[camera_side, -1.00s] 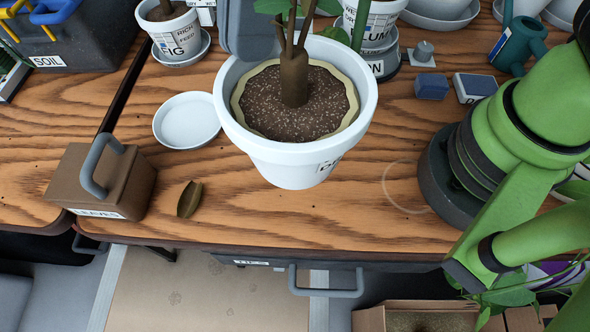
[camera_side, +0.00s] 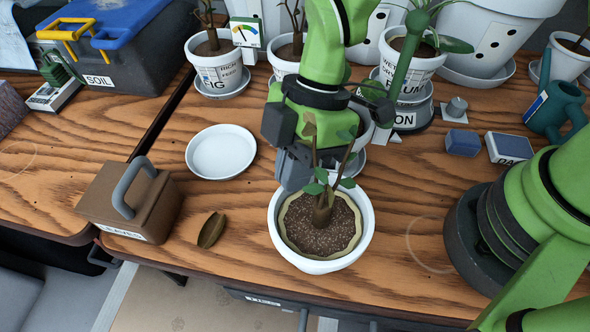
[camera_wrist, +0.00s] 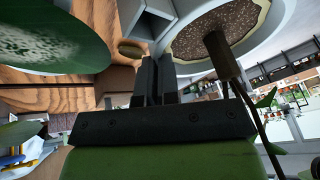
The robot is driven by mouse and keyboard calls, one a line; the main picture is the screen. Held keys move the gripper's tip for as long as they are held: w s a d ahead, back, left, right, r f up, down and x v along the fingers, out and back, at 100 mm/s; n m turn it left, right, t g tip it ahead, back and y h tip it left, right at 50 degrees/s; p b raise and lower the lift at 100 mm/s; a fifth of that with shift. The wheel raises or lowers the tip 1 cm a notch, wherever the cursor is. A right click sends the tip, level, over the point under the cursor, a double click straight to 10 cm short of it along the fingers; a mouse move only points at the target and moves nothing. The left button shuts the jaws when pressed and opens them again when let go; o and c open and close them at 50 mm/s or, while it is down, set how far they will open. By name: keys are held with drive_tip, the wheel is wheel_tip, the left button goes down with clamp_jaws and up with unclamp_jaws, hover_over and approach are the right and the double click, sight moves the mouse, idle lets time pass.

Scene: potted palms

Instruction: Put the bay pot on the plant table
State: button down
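A white round pot (camera_side: 280,234) with dark soil, thin stems and green leaves is at the front middle of the wooden table. Its label does not show now, so I cannot confirm that it is the bay pot. My gripper (camera_side: 292,168) is at the pot's back left rim, its fingers close together and seemingly clamped on the rim. In the wrist view my gripper's fingers (camera_wrist: 159,80) lie against the pot's pale wall, with the pot (camera_wrist: 262,45) to their right. I cannot tell whether its base touches the table (camera_side: 420,210).
An empty white saucer (camera_side: 221,152), a brown box labelled leaves (camera_side: 130,203) and a small brown pod-like object (camera_side: 211,231) lie left of the pot. Several potted plants stand behind. A blue block (camera_side: 463,143) and teal watering can (camera_side: 556,108) are at right.

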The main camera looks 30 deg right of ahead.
drive_tip(key=shift+f, duration=0.5)
drive_tip(key=c, duration=1.4)
unclamp_jaws()
drive_tip(key=shift+f, duration=0.15)
drive_tip(key=shift+o, duration=0.2)
drive_tip(key=d+r+m+t, duration=0.2)
drive_tip(key=d+r+m, duration=0.35)
drive_tip(key=r, duration=0.45)
drive_tip(key=d+r+m+t, duration=0.2)
drive_tip(key=d+r+m, duration=0.3)
drive_tip(key=r, duration=0.5)
drive_tip(key=s+d+r+m+t+h, duration=0.2)
drive_tip(key=s+d+m+t, duration=0.3)
drive_tip(key=d+m, duration=0.5)
drive_tip(key=s+m, duration=0.1)
drive_tip(key=s, duration=0.1)
drive_tip(key=shift+s+r+h, duration=0.15)
drive_tip(key=shift+s+h, duration=0.15)
drive_tip(key=shift+s, duration=0.05)
